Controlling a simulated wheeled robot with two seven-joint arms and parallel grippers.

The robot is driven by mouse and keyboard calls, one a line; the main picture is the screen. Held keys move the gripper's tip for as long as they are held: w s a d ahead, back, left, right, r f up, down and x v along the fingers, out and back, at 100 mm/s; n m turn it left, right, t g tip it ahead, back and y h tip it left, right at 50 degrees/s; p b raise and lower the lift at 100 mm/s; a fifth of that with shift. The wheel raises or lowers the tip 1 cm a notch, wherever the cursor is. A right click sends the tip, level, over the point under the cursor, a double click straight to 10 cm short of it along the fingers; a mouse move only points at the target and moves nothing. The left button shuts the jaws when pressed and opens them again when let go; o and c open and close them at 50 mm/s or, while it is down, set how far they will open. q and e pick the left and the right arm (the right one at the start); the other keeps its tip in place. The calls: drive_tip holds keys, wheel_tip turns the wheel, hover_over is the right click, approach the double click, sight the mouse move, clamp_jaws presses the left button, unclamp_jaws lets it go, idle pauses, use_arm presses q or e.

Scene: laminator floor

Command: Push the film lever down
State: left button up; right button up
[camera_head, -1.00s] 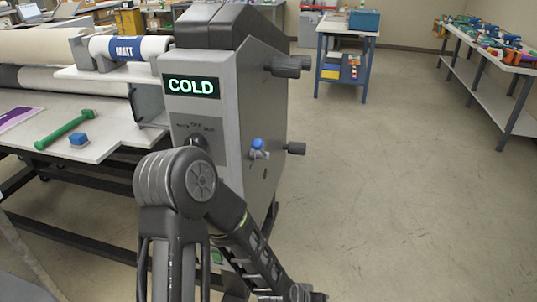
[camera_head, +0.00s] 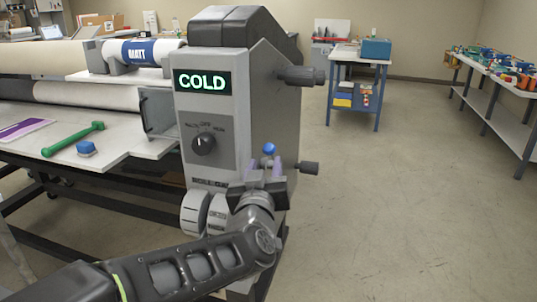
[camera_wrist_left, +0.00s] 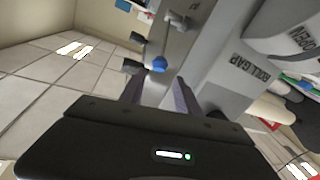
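A lever with a blue knob (camera_head: 269,149), which I take for the film lever, is on the right side of the grey laminator (camera_head: 264,108). Its lower part is hidden behind my gripper. My left gripper (camera_head: 264,170) is open, its two pale purple fingers pointing up just below the knob. In the left wrist view the blue knob (camera_wrist_left: 160,64) shows just beyond and between the tips of the left gripper (camera_wrist_left: 159,84). Nothing is between the fingers, and I cannot tell whether they touch the lever. My right gripper is not in view.
Dark side knobs (camera_head: 300,76) and (camera_head: 308,168) stick out from the laminator near the gripper. A dial (camera_head: 204,144) sits below the COLD display (camera_head: 203,82). Floor on the right is clear.

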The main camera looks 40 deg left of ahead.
sight(268, 152)
use_arm(q)
drive_tip(key=x, duration=0.8)
drive_tip(key=shift+d, duration=0.1)
drive_tip(key=shift+c, duration=0.6)
clamp_jaws()
idle(0.9)
